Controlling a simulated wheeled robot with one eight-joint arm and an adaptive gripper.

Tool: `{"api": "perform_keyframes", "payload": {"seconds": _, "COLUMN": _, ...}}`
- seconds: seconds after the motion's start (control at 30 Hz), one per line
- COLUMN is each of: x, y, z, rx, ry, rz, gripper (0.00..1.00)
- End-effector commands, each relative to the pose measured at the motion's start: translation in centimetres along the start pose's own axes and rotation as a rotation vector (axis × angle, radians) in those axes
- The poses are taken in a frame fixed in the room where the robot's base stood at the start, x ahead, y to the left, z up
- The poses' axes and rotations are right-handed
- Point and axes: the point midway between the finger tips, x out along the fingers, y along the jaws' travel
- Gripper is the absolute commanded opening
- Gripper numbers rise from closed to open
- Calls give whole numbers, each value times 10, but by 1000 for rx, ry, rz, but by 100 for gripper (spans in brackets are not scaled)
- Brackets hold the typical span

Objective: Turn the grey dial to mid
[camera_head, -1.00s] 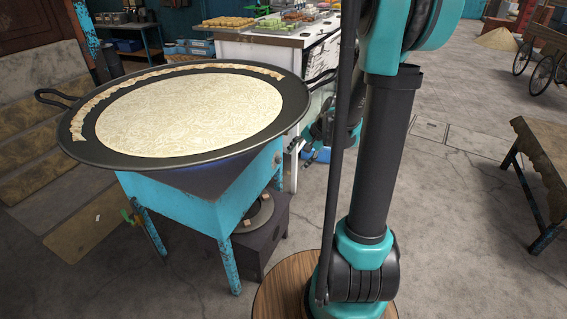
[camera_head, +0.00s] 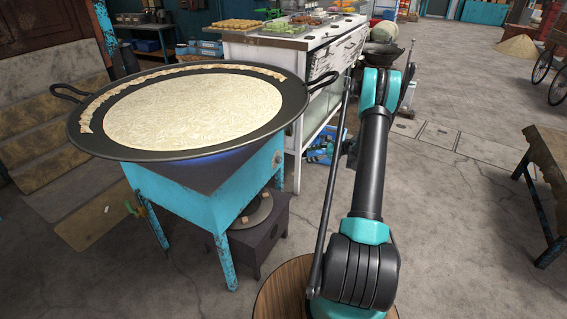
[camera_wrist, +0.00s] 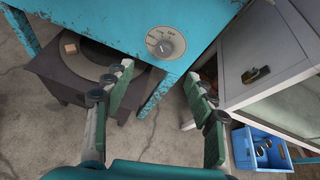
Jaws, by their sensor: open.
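The grey dial (camera_wrist: 166,43) is a round knob on a pale marked plate, set in the blue side of the stove stand (camera_wrist: 110,22) in the wrist view. The plate's lettering is too small to read surely, so I cannot tell the setting. My gripper (camera_wrist: 160,73) is open and empty, its green-padded fingers pointing toward the dial. The dial shows beyond and between the fingertips, apart from them. In the head view the blue stand (camera_head: 205,195) carries a wide black pan (camera_head: 190,153) with a pale round of batter.
A white cabinet (camera_wrist: 262,45) stands close to the right of the stand, with a blue crate (camera_wrist: 242,150) on the floor below. A dark burner box (camera_wrist: 75,66) sits under the stand. A wooden table (camera_head: 547,150) is at the far right.

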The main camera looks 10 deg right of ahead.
Motion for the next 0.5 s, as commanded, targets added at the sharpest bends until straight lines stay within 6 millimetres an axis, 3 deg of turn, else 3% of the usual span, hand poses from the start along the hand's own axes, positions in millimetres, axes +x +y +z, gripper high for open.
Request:
{"api": "perform_keyframes", "payload": {"seconds": 0.03, "x": 2, "y": -5, "z": -12, "rx": 37, "ry": -21, "rz": -6, "gripper": 56}}
{"api": "perform_keyframes", "payload": {"seconds": 0.2, "x": 5, "y": -12, "z": -31, "rx": 118, "ry": -69, "rz": -14, "gripper": 56}}
{"api": "perform_keyframes", "payload": {"seconds": 0.37, "x": 11, "y": -12, "z": -34, "rx": 137, "ry": -80, "rz": -14, "gripper": 56}}
{"api": "perform_keyframes", "payload": {"seconds": 0.5, "x": 28, "y": -13, "z": -33, "rx": 135, "ry": -79, "rz": -13, "gripper": 56}}
